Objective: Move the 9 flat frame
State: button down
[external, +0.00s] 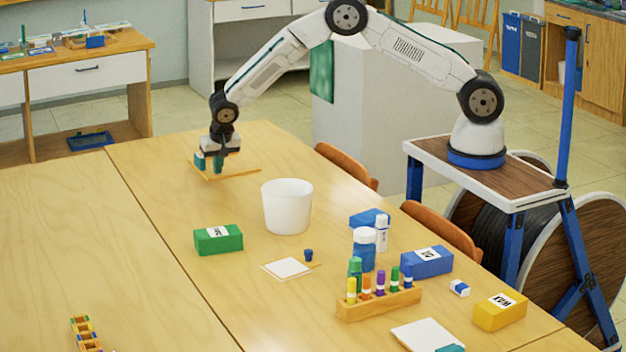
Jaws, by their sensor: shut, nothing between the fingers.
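A thin, flat wooden frame (240,172) lies on the large table near its far edge, left of the white bucket. Its left part is hidden behind my gripper. My gripper (209,165) points straight down at the left part of the frame, with its teal fingertips low, close to the table. It is shut with nothing held. I cannot tell whether the fingertips touch the frame. No number 9 is legible on it.
A white bucket (287,207) stands right of the frame, with a green box (218,239) nearer the front. Paints, a marker rack (378,304), blue and yellow boxes (499,311) fill the right side. The table's left (80,230) is mostly clear. Chairs line the right edge.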

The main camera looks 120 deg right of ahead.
jog(key=shift+a, duration=0.15)
send_near(236, 194)
jog(key=f, duration=0.2)
jog(key=a+f, duration=0.1)
jog(key=f, duration=0.1)
jog(key=a+f, duration=0.1)
jog(key=f, duration=0.1)
jog(key=shift+s+a, duration=0.1)
jog(key=shift+a, duration=0.05)
jog(key=d, duration=0.4)
jog(key=shift+d, duration=0.3)
jog(key=v, duration=1)
jog(key=shift+a, duration=0.35)
